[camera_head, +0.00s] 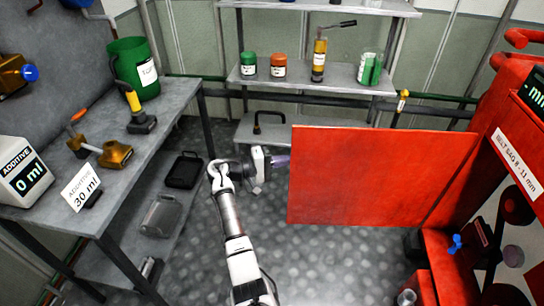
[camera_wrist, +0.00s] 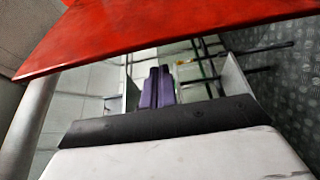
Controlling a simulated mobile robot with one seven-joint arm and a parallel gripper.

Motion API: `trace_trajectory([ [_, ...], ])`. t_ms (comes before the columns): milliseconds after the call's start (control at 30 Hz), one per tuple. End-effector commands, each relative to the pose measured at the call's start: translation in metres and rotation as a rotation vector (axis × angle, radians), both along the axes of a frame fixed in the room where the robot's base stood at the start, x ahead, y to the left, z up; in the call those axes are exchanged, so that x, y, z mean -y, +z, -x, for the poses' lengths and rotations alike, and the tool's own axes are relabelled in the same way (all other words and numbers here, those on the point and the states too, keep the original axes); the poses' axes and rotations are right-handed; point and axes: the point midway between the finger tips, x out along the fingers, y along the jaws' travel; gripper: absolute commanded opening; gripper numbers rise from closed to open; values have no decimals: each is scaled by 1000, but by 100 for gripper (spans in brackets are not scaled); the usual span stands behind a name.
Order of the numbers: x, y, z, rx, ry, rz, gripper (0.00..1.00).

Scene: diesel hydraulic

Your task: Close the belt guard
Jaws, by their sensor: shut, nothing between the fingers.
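The belt guard (camera_head: 370,178) is a large flat red panel in the head view. It stands swung open to the left of the red machine (camera_head: 508,70), joined near the machine's left side. The belt and pulleys (camera_head: 515,210) behind it are exposed. My gripper (camera_head: 282,161) is at the left free edge of the guard; whether it touches the panel is unclear. In the wrist view the guard (camera_wrist: 150,32) spans the top, and my purple fingers (camera_wrist: 156,87) are together with nothing between them, close below its edge.
A grey workbench (camera_head: 180,95) on the left holds a green bucket (camera_head: 135,70), a meter reading 0 ml (camera_head: 25,170) and tools. Shelves (camera_head: 300,82) with jars stand at the back. A blue valve handle (camera_head: 455,244) sits low on the machine. Patterned floor between is clear.

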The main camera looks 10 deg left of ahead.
Motion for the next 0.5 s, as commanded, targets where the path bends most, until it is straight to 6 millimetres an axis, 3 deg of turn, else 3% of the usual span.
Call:
trace_trajectory([
  [200,-1,1,25,-1,4,2,0],
  [500,0,0,31,-1,4,0,0],
])
